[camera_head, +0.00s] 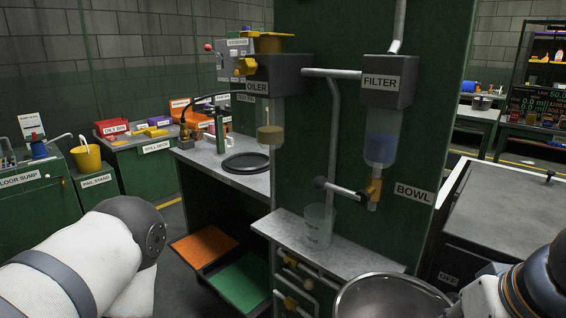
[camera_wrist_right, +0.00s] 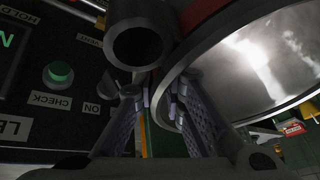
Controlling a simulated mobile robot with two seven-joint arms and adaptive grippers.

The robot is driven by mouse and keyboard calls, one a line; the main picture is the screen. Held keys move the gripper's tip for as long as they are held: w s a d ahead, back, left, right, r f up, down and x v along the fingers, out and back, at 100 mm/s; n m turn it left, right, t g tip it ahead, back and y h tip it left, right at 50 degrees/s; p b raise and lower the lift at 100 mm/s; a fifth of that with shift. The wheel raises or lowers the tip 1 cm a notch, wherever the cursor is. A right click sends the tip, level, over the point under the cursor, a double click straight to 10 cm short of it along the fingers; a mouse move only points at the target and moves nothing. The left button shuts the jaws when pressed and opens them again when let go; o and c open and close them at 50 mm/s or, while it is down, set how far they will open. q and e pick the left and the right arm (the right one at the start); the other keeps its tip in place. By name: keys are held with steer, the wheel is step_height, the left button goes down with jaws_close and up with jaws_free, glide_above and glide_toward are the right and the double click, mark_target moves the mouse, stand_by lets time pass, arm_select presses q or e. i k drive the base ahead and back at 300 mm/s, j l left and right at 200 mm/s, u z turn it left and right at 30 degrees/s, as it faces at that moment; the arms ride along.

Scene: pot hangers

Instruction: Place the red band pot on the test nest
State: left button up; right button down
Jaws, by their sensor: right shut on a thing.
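A clear pot with amber liquid (camera_head: 270,125) hangs under the oiler head, and a clear pot with blue liquid (camera_head: 382,140) hangs under the filter head. I cannot identify the test nest with certainty. My right gripper (camera_wrist_right: 160,100) is shut beside a large shiny metal bowl (camera_wrist_right: 260,65) and seems to hold it by its edge or handle; the exact grip is hidden. The bowl also shows at the bottom of the head view (camera_head: 390,298). My left arm enters at lower left; its gripper is out of view.
A clear beaker (camera_head: 318,226) stands on the grey shelf (camera_head: 350,254) below the filter. A black round dish (camera_head: 246,162) lies on the bench behind. A dark panel with a green button (camera_wrist_right: 58,73) is left of my right gripper. The green column blocks the middle.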

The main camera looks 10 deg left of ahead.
mark_target(245, 164)
steer(key=j, duration=0.55)
steer(key=i+j, duration=0.15)
steer(key=j, duration=0.35)
steer(key=i+j, duration=0.1)
steer(key=j, duration=0.25)
steer(key=i+j, duration=0.15)
steer(key=j, duration=0.2)
steer(key=i+j, duration=0.1)
steer(key=j, duration=0.25)
steer(key=i+j, duration=0.25)
steer(key=j, duration=0.2)
steer(key=i+j, duration=0.25)
steer(key=j, duration=0.15)
steer(key=i+j, duration=0.2)
steer(key=j, duration=0.25)
steer(key=i+j+u, duration=0.1)
steer(key=i+j, duration=0.15)
steer(key=j, duration=0.15)
